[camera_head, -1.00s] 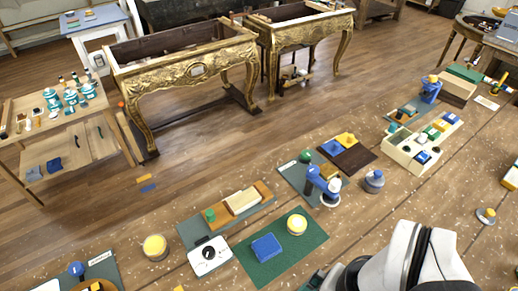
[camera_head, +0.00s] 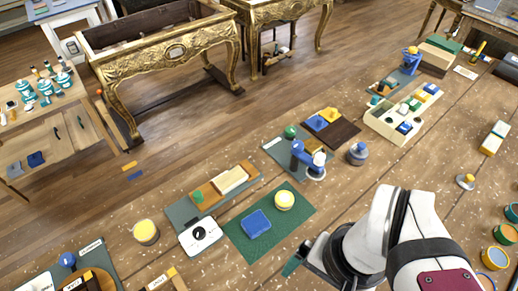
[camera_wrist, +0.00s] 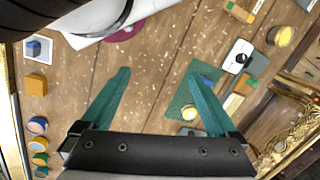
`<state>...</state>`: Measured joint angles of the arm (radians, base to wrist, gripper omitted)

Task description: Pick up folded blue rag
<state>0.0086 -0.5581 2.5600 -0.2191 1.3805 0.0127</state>
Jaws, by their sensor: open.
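The folded blue rag (camera_head: 258,224) lies flat on a dark green mat (camera_head: 246,246) on the wooden bench, in the lower middle of the head view. In the wrist view the rag (camera_wrist: 207,76) shows only in part, at the right finger's edge. My gripper (camera_wrist: 160,76) is open and empty, with its two teal fingers spread. In the head view a teal finger (camera_head: 293,264) shows to the lower right of the mat, apart from the rag.
A yellow-topped tin (camera_head: 284,200) shares the mat with the rag. A white box with a black dial (camera_head: 200,235) stands left of the mat. A blue clamp-like tool (camera_head: 308,160) and a grey-blue pot (camera_head: 357,154) stand behind. Bare bench lies right of the mat.

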